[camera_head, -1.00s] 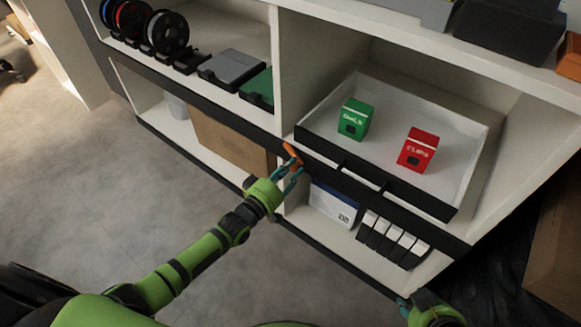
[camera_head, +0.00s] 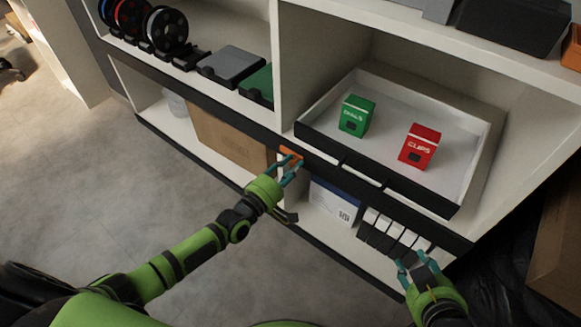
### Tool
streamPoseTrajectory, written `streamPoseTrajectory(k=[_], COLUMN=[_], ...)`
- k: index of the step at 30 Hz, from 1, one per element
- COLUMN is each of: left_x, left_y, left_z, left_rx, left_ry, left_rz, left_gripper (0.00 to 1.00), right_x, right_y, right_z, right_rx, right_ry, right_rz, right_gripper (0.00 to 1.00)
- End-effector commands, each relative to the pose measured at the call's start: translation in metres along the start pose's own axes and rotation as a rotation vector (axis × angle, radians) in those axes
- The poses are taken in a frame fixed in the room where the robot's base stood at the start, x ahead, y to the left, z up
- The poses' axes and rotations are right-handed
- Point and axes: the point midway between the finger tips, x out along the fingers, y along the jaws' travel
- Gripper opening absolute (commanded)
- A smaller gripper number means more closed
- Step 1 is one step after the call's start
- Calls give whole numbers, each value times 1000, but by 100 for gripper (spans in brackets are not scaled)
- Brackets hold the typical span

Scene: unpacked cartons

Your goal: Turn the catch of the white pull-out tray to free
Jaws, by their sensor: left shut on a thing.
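The white pull-out tray (camera_head: 462,170) has a dark front and sits in the right bay of the shelf unit. It holds a green box (camera_head: 356,115) and a red box (camera_head: 419,146). The orange catch (camera_head: 290,153) is on the dark shelf edge, just left of the tray's front. My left gripper (camera_head: 287,170) is shut on the catch, with its fingers covering part of it. The catch looks turned closer to level along the edge. My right gripper (camera_head: 413,268) is at the lower right, its fingers apart and empty, in front of the small black-and-white boxes.
Below the tray stand a white-and-blue box (camera_head: 333,201) and a row of small black-and-white boxes (camera_head: 385,233). A cardboard box (camera_head: 228,138) is in the lower left bay. A large carton (camera_head: 556,245) stands at the right. The grey floor at left is clear.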

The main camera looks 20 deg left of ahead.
Motion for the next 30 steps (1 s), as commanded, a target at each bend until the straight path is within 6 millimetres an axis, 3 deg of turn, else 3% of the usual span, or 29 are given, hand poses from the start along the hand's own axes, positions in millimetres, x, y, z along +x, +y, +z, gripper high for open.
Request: streamPoseTrajectory(k=[1,18,19,20,30], left_x=[2,2,2,2,0], left_y=[6,5,5,5,1], left_z=[-7,-8,-8,-8,-4], left_rx=[-11,-43,-42,-42,-43], left_ry=[11,12,12,12,6], left_rz=[14,11,11,11,3], left_gripper=[0,0,34,46,49], right_x=[0,1,1,1,1], right_y=[0,-2,-2,-2,-2], right_z=[-3,-10,-10,-10,-9], right_rx=[-1,-3,-3,-3,-5], right_ry=[14,47,47,47,45], right_rz=[-1,-3,-3,-3,-3], right_gripper=[40,40,40,40,40])
